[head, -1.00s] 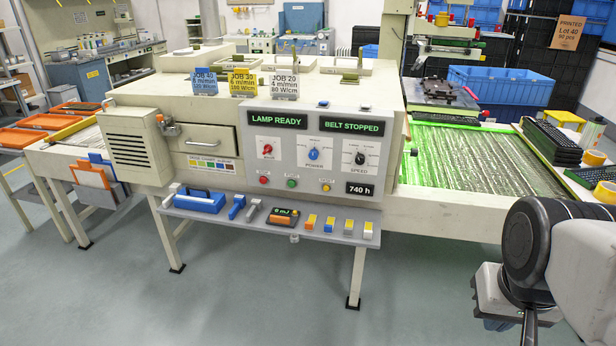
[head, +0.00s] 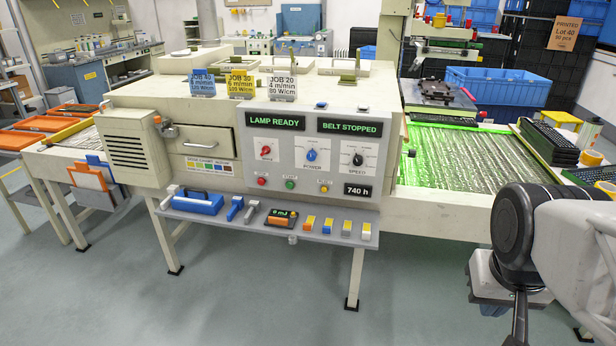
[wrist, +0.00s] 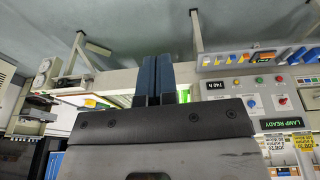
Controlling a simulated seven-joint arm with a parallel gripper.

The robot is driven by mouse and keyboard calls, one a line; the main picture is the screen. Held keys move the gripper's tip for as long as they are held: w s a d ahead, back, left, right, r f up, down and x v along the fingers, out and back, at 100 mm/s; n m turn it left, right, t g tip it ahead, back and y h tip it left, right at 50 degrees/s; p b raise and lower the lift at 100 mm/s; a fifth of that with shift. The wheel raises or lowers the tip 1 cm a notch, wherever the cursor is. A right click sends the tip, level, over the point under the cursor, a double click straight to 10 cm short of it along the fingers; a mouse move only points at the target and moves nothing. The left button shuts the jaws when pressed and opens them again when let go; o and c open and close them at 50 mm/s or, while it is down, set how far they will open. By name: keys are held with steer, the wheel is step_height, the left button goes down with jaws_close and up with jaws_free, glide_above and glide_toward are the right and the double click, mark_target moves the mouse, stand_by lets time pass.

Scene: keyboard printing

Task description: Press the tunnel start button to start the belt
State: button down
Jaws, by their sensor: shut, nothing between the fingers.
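The tunnel's control panel (head: 307,150) is on the front of the cream machine. Its low row has a red button (head: 262,181), a green button (head: 290,184) taken to be the start button, and a yellow button (head: 324,188). Displays read LAMP READY (head: 275,122) and BELT STOPPED (head: 349,127). In the wrist view, upside down, the green button (wrist: 258,80) is right of my gripper (wrist: 156,58), clearly apart from it. The gripper's dark blue fingers are together and empty. In the head view my arm is at the lower right, away from the panel.
A shelf (head: 345,233) with small tools and blocks juts out below the buttons. The mesh belt (head: 470,160), lit green, extends to the right of the tunnel. Job cards (head: 241,84) stand on top. Open floor lies in front.

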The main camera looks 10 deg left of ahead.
mark_target(290, 185)
steer(key=w+a+n+h, duration=0.1)
steer(key=w+a, duration=0.1)
steer(key=w, duration=0.8)
steer(key=w+a+n+h, duration=0.1)
steer(key=w+a+h, duration=0.15)
steer(key=w, duration=0.85)
steer(key=w+a+f+n+t, duration=0.1)
steer(key=w+a+f, duration=0.1)
steer(key=w+a, duration=0.5)
steer(key=w+a+f+n+t, duration=0.1)
steer(key=w+a+f+t, duration=0.15)
steer(key=w+a, duration=0.45)
steer(key=w+a+f+n+t, duration=0.1)
steer(key=w+a+f+n, duration=0.1)
steer(key=w+a+f, duration=0.4)
steer(key=w+a+f+n+y, duration=0.1)
steer(key=w+a+f+n, duration=0.1)
steer(key=w+a+f, duration=0.4)
steer(key=w+a+f+n+t+y, duration=0.1)
steer(key=w+a+f, duration=0.5)
steer(key=a+f, duration=0.6)
steer(key=a+n, duration=0.1)
steer(key=a, duration=0.5)
steer(key=shift+w+a+f+t, duration=0.25)
steer(key=shift+t, duration=0.1)
steer(key=shift+w, duration=0.2)
steer(key=w, duration=0.8)
steer(key=shift+w, duration=0.25)
steer(key=shift+w, duration=0.4)
